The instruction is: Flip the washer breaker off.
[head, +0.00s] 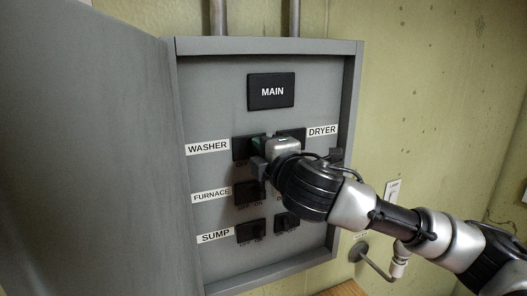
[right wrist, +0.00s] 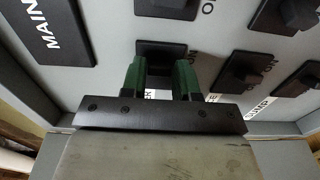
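The washer breaker (head: 242,148) is a black switch beside the WASHER label (head: 207,147), upper left in the grey panel. My right gripper (head: 262,163) is in front of it and hides part of it. In the right wrist view, the green-padded fingers (right wrist: 160,80) stand apart on either side of the black washer breaker (right wrist: 163,50). Whether they touch its toggle is unclear, and the toggle's position is hidden. My left gripper is not in view.
The MAIN breaker (head: 271,91) is above. The dryer breaker (head: 293,135) is close on the right, and the furnace breaker (head: 245,193) and sump breaker (head: 250,231) are below. The open panel door (head: 85,150) fills the left side. The panel has a raised rim (head: 352,110).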

